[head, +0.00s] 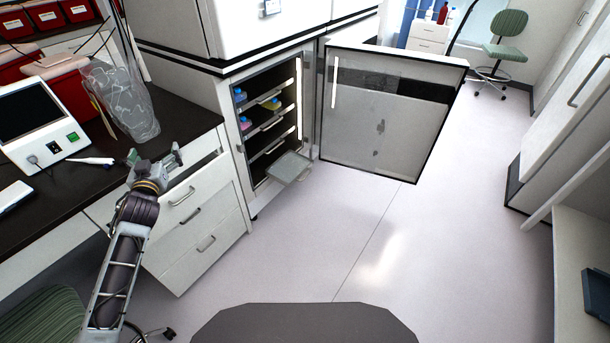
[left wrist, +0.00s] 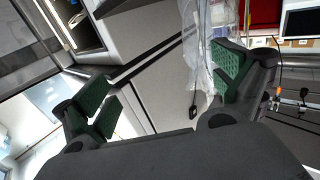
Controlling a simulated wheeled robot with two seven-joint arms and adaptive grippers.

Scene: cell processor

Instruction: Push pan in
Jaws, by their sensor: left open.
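The pan (head: 290,167) is a flat, light grey tray that sticks out of the low front of the open cabinet (head: 240,150). It slopes a little and its far end is inside the cabinet. My left gripper (head: 155,158) is left of the cabinet, beside the edge of the dark bench, well apart from the pan. In the left wrist view the gripper (left wrist: 165,85) has its green-padded fingers wide apart with nothing between them. The pan cannot be made out in that view. My right gripper is in neither view.
The cabinet door (head: 385,115) stands wide open to the right. Shelves inside hold bottles with blue, yellow and pink parts. White drawers (head: 195,220) under the bench (head: 150,115) stand left of the cabinet, one pulled out. The floor (head: 330,240) before the cabinet is clear.

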